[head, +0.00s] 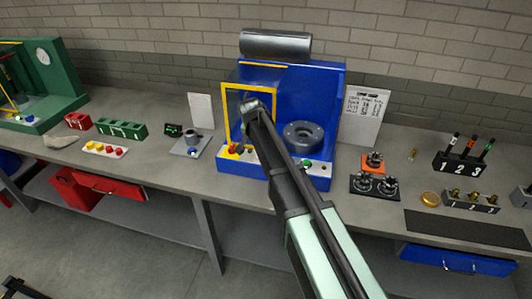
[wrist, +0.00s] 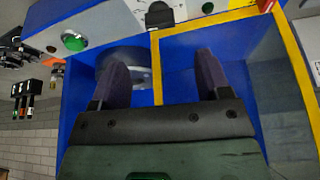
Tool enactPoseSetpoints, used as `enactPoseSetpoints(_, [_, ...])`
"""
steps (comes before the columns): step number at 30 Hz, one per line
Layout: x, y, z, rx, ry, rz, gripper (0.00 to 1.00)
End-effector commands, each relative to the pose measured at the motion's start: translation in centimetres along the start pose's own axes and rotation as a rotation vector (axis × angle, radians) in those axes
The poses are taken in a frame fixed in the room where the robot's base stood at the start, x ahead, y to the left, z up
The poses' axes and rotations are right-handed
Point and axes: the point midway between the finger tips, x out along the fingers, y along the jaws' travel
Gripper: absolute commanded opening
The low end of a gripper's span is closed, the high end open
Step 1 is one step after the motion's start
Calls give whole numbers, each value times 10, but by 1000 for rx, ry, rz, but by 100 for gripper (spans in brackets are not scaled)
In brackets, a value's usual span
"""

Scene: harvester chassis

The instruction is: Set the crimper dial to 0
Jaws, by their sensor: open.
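The crimper (head: 320,90) is a blue machine with a yellow-framed bay on its left and a grey roller on top. In the wrist view, its front panel (wrist: 115,22) runs along the top edge. A dark knob (wrist: 159,14) on it, with faint curved marks beside it, looks like the dial; its setting is unreadable. In the head view, my arm seems to hide this knob. My gripper (wrist: 164,62) is open and empty, its two dark fingers apart over the yellow-framed bay, clear of the knob. The head view shows my arm's end (head: 252,108) before the bay.
A green button (wrist: 74,41) and a red control (head: 234,148) flank the panel's middle. A round grey part (head: 304,138) sits on the crimper's right. A cup on a scale-like stand (head: 190,142) is left; an orange block (head: 373,161) and black holders are right.

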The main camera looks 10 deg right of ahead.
Motion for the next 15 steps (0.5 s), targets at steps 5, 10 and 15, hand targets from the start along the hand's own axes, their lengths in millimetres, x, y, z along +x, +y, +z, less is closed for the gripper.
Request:
enactPoseSetpoints(5, [50, 0, 4, 0, 0, 0, 70])
enactPoseSetpoints(10, [89, 0, 3, 0, 0, 0, 70])
enactPoseSetpoints(15, [99, 0, 1, -1, 0, 0, 70])
